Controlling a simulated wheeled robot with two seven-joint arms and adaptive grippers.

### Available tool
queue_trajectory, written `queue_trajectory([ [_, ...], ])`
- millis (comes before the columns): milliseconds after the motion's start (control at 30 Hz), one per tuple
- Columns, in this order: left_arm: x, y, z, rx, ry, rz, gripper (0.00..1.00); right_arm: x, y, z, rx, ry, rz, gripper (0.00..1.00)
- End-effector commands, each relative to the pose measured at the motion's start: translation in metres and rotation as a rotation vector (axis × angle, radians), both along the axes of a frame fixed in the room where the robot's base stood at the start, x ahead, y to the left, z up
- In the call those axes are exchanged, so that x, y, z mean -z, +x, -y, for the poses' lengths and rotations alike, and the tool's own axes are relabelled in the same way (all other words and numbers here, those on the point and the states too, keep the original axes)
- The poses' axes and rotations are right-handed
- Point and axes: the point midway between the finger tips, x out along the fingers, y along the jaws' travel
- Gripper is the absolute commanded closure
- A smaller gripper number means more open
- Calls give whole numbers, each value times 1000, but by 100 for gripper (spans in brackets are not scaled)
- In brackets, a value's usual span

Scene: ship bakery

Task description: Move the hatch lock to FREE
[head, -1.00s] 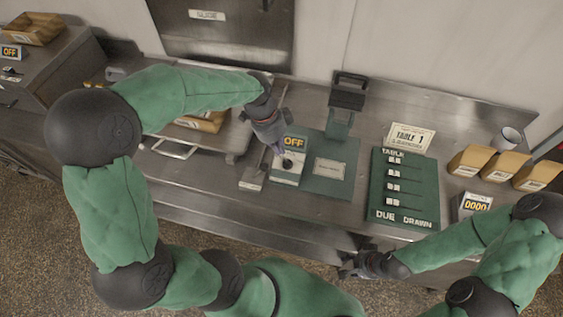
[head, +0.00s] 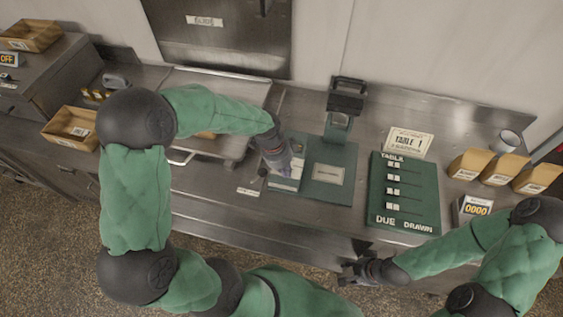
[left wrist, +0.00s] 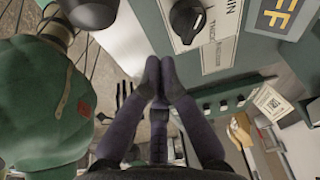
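I cannot make out a part clearly marked as the hatch lock or the word FREE. A black rotary knob (left wrist: 187,20) sits on a pale lettered plate (left wrist: 215,38) in the left wrist view, beside a display (left wrist: 285,15) with orange letters. My left gripper (head: 272,172) is over the pale control panel (head: 285,184) left of the green board, and covers part of it. In the left wrist view its dark fingers (left wrist: 160,68) are together, empty, apart from the knob in the picture. My right gripper (head: 352,272) is at the counter's front edge; its fingers are unclear.
A green board (head: 330,185) with a black-handled device (head: 345,103) lies right of the panel. Further right are a TABLE order board (head: 402,210), several cardboard boxes (head: 470,163) and a cup (head: 508,140). A labelled metal door (head: 225,45) stands behind; a tray (head: 225,88) lies left.

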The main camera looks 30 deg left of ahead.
Motion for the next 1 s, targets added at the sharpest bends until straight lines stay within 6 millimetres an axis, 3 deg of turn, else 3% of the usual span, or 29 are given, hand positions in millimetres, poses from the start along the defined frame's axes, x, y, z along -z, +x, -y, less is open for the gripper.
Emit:
queue_trajectory([
  [100,-4,-7,-19,-7,0,1,100,-1,0,0,0,0,0,60],
  [300,-5,-13,-35,-3,0,1,100,-2,0,0,0,0,0,60],
  [1000,-8,-16,-42,-5,-35,9,100,3,0,0,0,0,0,60],
])
